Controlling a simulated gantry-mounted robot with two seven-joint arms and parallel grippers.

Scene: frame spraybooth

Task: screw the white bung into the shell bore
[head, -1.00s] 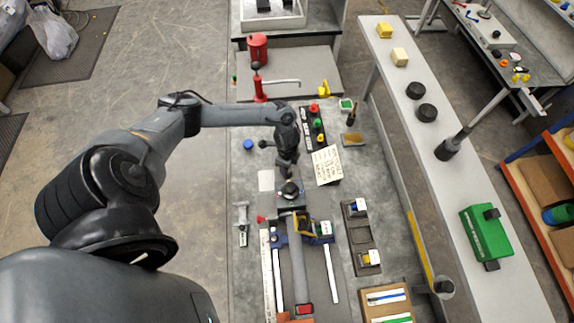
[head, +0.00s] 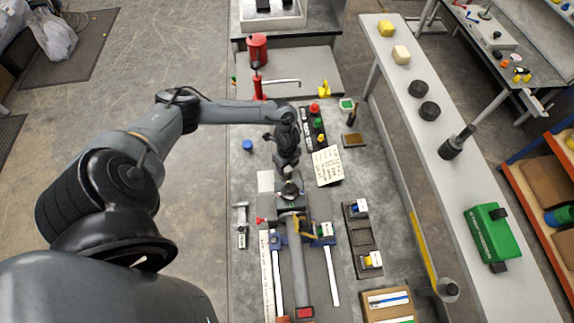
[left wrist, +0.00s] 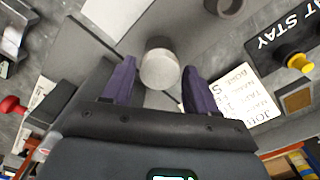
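My left gripper (head: 288,172) points down over the middle bench, just above a dark round part (head: 291,190) at the far end of a long grey tube (head: 297,265). The tube lies in a blue-clamped fixture; I cannot tell whether it is the shell, and no bore shows clearly. In the left wrist view, the purple fingers of the left gripper (left wrist: 160,85) are apart. A pale grey-white cylinder (left wrist: 160,66), possibly the white bung, stands between them with visible gaps on both sides. My right gripper is not in view.
A handwritten card (head: 327,166) and a strip of coloured buttons (head: 314,128) lie right of the gripper. A blue cap (head: 247,145) is to the left. A dark tray (head: 361,238) and a cardboard box (head: 388,304) stand right of the fixture.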

